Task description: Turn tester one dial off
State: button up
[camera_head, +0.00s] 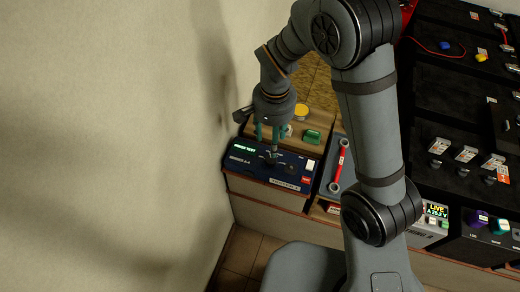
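The tester (240,163) is a dark blue box with a lit green text display at its upper left, a red button at its right side and a white label on its front. A small dark dial (271,158) stands on its top panel. My gripper (267,146) points down just above the tester, close to the dial. Its teal fingers show a gap between them, and nothing is seen held. Whether a fingertip touches the dial cannot be told at this size. The dial's setting is too small to read.
A wooden shelf behind the tester bears a yellow knob (301,111) and a green block (312,137). A plain wall (110,140) stands close on the left.

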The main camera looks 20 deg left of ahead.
aim_at(271, 159)
notch_tip(271, 159, down, 10)
jog(key=shift+f, duration=0.15)
dwell(0.3)
jog(key=shift+c, duration=1.2)
jog(key=c, duration=0.9)
